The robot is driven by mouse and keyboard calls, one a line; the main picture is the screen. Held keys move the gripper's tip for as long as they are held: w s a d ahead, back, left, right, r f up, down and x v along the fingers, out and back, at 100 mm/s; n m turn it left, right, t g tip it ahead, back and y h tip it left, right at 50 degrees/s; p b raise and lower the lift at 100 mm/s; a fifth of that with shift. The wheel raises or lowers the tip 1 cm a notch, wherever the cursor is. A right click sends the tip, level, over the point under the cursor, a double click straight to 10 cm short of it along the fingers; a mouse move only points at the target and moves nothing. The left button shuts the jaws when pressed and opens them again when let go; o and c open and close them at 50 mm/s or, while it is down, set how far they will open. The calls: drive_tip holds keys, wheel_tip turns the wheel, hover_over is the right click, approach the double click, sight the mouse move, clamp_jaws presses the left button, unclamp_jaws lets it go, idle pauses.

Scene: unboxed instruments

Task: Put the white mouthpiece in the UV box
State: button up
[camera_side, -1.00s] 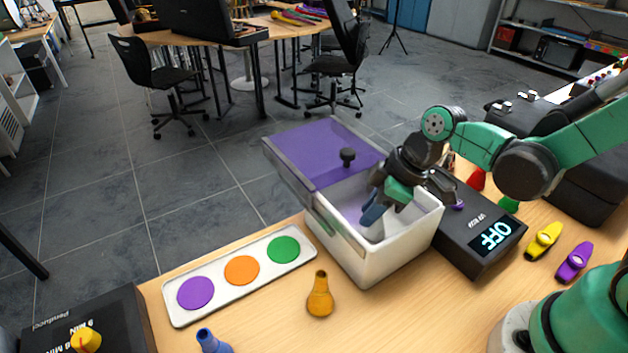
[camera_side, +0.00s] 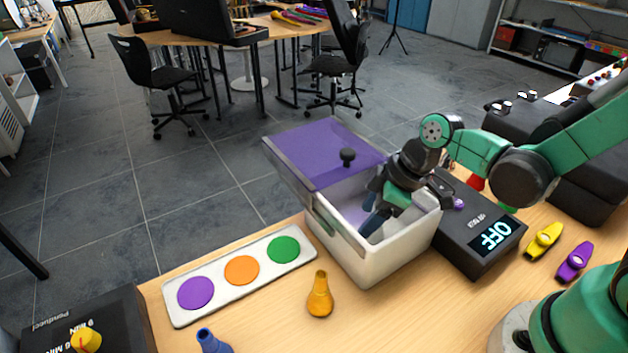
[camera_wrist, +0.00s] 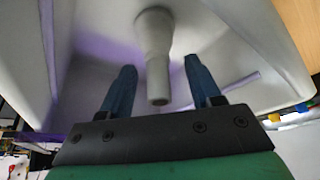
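The white mouthpiece (camera_wrist: 156,48) shows in the wrist view inside the UV box, its narrow end pointing toward my gripper. The white UV box (camera_side: 378,262) stands on the table with its purple lid (camera_side: 325,150) raised and tilted back. My gripper (camera_side: 370,225) reaches down into the box. In the wrist view its two blue fingers (camera_wrist: 159,72) are apart, one on each side of the mouthpiece, with gaps on both sides. I cannot tell whether the mouthpiece rests on the box floor. In the side view the box wall and my fingers hide it.
A black control unit (camera_side: 478,238) reading OFF adjoins the box on the right. Yellow (camera_side: 543,241) and purple (camera_side: 574,262) kazoos lie further right. A white tray (camera_side: 217,285) with coloured discs is left.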

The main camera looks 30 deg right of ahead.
drive_tip(key=shift+v, duration=2.7)
drive_tip(key=shift+r, duration=0.2)
drive_tip(key=d+r+m+t+h, duration=0.1)
drive_tip(key=m, duration=0.2)
drive_tip(key=d+r+m+t+h, duration=0.1)
drive_tip(key=r+m, duration=0.1)
drive_tip(key=m, duration=0.1)
drive_tip(key=s+d+r+m+t+h, duration=0.1)
drive_tip(key=m, duration=0.1)
drive_tip(key=shift+d+r+m+t, duration=0.2)
drive_tip(key=shift+d+m+t, duration=0.2)
